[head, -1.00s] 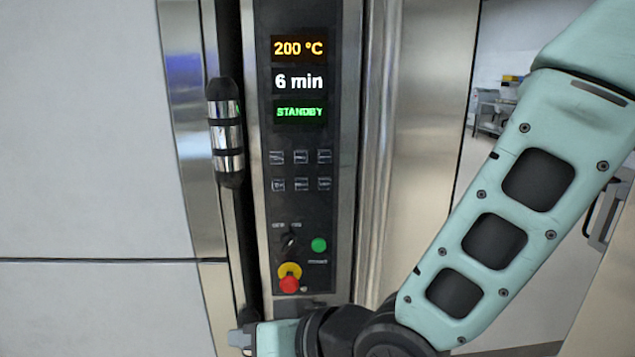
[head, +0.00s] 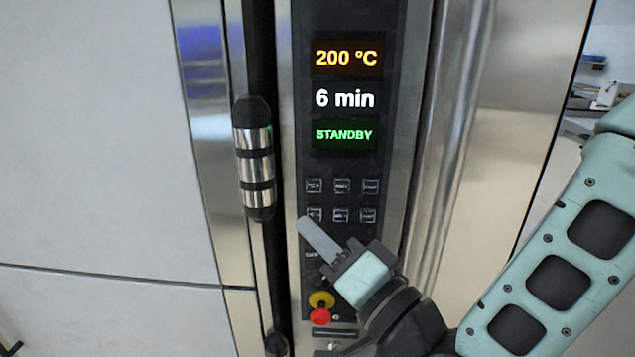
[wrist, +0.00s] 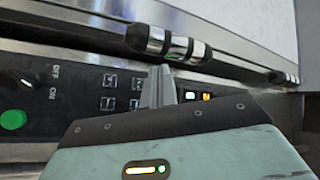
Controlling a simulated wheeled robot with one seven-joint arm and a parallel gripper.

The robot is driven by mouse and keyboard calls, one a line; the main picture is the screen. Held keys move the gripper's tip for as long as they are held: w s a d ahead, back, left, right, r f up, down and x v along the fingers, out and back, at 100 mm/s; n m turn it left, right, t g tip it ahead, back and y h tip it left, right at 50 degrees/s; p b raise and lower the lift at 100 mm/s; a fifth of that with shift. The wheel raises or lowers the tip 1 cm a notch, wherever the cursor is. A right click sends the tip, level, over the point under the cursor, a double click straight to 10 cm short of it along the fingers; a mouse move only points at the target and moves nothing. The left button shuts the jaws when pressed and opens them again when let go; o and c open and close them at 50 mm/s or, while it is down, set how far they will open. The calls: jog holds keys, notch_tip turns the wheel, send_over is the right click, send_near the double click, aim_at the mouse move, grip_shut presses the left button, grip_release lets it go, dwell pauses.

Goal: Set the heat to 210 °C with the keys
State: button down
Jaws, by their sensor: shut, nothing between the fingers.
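The control panel (head: 390,100) has a display (head: 346,57) reading 200 °C in orange, with 6 min in white and STANDBY in green below. Two rows of small keys (head: 342,186) sit under the displays; their labels are too small to read. My gripper (head: 304,222) is shut and empty, its fingertips just below and left of the lower key row in the head view. I cannot tell whether it touches the panel. In the wrist view my gripper (wrist: 160,75) points at the panel beside the keys (wrist: 122,92), covering part of it.
A vertical door handle (head: 254,160) stands out left of the panel, close to my gripper. A red stop button (head: 320,316) on a yellow collar is below the keys. A green button (wrist: 13,119) and an OFF/ON switch label show in the wrist view.

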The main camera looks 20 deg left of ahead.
aim_at(314, 185)
jog(key=shift+w, duration=0.1)
jog(key=w+a+p, duration=0.1)
jog(key=w+a, duration=0.1)
jog(key=w, duration=0.6)
jog(key=shift+w, duration=0.15)
jog(key=shift+w+a, duration=0.1)
jog(key=shift+w, duration=0.05)
dwell(1.9)
jog(key=shift+w+a, duration=0.1)
jog(key=shift+w, duration=0.15)
jog(key=shift+w, duration=0.4)
dwell(0.7)
jog(key=shift+s, duration=0.15)
jog(key=shift+s+b, duration=0.5)
jog(key=shift+s, duration=0.15)
jog(key=shift+s, duration=0.1)
